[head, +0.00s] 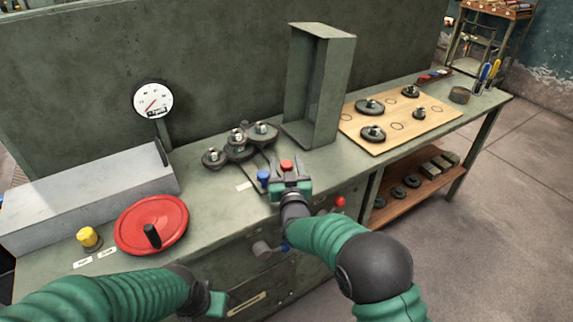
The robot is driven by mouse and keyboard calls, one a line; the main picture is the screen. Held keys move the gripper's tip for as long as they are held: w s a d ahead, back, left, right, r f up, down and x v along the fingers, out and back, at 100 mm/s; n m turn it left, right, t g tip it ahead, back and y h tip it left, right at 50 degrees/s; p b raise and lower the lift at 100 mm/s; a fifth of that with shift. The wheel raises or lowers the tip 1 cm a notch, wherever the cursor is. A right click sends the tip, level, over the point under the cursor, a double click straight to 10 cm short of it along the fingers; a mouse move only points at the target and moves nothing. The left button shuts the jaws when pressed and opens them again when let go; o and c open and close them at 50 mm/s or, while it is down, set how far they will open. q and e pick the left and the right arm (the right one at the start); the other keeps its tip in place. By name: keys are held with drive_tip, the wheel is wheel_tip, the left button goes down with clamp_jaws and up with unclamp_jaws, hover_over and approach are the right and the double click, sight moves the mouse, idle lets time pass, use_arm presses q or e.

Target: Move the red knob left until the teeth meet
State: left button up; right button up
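A red knob (287,165) stands on the bench top just in front of a row of dark toothed gears (238,148). A blue knob (263,178) stands to its left. My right gripper (289,180) is at the red knob, right beside or around it; its fingers are too small and too covered to tell if they hold it. The gears sit close together, and whether their teeth touch cannot be told from here. My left gripper (212,303) is low at the front of the bench, away from the knobs; its fingers are not clear.
A grey-green upright housing (318,85) stands behind the knobs. A wooden board (395,125) with several gears lies to the right. A red handwheel (151,225), yellow knob (88,238) and dial gauge (152,101) are on the left. A red ball handle (340,202) juts from the front.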

drive_tip(key=shift+s+d, duration=0.1)
drive_tip(key=shift+s+f, duration=0.1)
drive_tip(key=shift+s, duration=0.2)
drive_tip(key=s+d+p, duration=0.1)
drive_tip(key=s+d, duration=0.2)
drive_tip(key=s, duration=1.2)
drive_tip(key=shift+s+p, duration=0.3)
drive_tip(key=shift+s, duration=0.05)
